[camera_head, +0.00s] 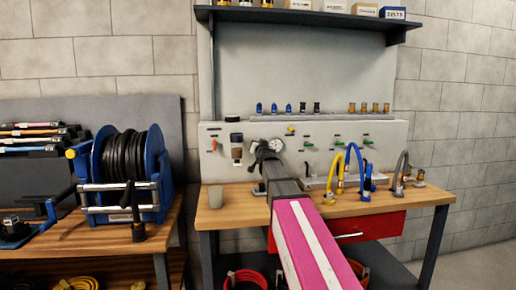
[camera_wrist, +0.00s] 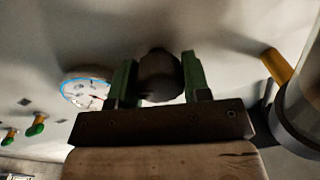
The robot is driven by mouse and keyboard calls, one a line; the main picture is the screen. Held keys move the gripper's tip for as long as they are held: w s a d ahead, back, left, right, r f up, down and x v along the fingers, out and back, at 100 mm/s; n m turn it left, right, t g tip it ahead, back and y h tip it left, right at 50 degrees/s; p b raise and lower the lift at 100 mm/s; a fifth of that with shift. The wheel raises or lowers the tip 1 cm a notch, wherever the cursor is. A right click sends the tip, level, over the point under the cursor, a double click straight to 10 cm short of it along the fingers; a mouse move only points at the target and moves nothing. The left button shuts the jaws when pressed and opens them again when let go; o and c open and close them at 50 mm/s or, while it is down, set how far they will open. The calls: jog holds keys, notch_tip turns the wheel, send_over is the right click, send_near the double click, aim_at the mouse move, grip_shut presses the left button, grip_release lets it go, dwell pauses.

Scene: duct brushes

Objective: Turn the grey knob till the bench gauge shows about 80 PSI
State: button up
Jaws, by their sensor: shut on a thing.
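The grey knob (camera_wrist: 160,76) sits between the two green fingers of my gripper (camera_wrist: 158,80) in the wrist view, and the fingers are shut on it. In the head view my gripper (camera_head: 264,152) reaches the bench panel beside the gauge, and my arm hides the knob. The bench gauge (camera_head: 276,145) is a round white dial on the panel. It also shows in the wrist view (camera_wrist: 87,92), tilted, with a blue arc and a red mark. Its reading is too small to make out in either view.
Green-handled valves (camera_head: 338,144) line the panel to the right. An orange-handled valve (camera_head: 214,145) and a clear-bowled filter (camera_head: 237,148) are to the left. Yellow and blue hoses (camera_head: 357,165) rise at the right.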

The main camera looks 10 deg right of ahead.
jog(key=shift+m, duration=0.7)
jog(key=o, duration=0.9)
jog(key=s, duration=1)
jog(key=shift+s+d+f, duration=0.15)
jog(key=shift+s+f, duration=0.1)
jog(key=shift+s, duration=0.15)
